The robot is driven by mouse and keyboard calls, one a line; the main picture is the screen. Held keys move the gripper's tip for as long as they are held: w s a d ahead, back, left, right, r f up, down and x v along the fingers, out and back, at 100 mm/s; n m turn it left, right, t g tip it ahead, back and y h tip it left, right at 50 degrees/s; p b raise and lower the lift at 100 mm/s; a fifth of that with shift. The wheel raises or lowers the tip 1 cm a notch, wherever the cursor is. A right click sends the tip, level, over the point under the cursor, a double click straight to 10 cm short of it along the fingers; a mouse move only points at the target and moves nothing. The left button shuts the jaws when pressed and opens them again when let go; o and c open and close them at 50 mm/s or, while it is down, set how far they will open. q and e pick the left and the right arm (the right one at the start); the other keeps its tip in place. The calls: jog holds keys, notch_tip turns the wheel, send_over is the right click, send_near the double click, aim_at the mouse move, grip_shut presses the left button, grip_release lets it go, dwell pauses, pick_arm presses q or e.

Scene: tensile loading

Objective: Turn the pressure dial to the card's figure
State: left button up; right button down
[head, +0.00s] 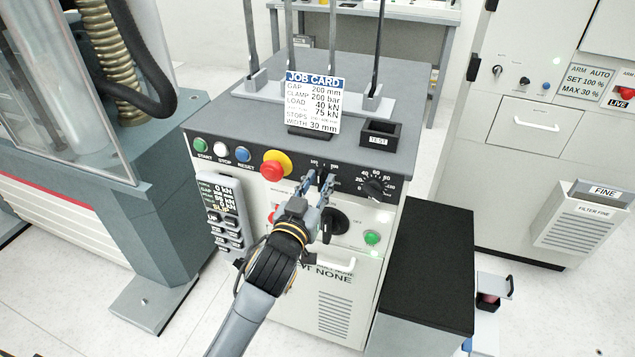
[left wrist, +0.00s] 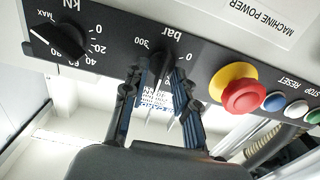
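The pressure dial (left wrist: 165,64) is a dark knob on the black panel, with a "bar" scale marked 0 and 300. It is mostly hidden behind the gripper in the head view, and its pointer cannot be read. My left gripper (head: 319,184) is at the panel. In the left wrist view its fingertips (left wrist: 161,72) lie on either side of the dial, apart from each other. Whether they touch it is unclear. My right gripper is not in view.
A red emergency button on a yellow base (head: 274,166) sits close left of the gripper. The kN dial (head: 375,187) is to the right, and a black rotary switch (head: 334,222) is below. A black-topped cabinet (head: 432,262) stands right of the console.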

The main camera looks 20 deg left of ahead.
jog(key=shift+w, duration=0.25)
pick_arm(q)
grip_shut()
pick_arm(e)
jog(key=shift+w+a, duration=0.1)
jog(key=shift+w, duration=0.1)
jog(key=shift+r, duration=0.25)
pick_arm(q)
jog(key=m+p, duration=0.2)
jog(key=m, duration=0.1)
jog(key=shift+r+p, duration=0.1)
jog(key=shift+p, duration=0.25)
jog(key=m+p, duration=0.1)
jog(key=m, duration=0.2)
jog(key=shift+d, duration=0.1)
jog(key=shift+m+p, duration=0.55)
jog(key=shift+m, duration=0.35)
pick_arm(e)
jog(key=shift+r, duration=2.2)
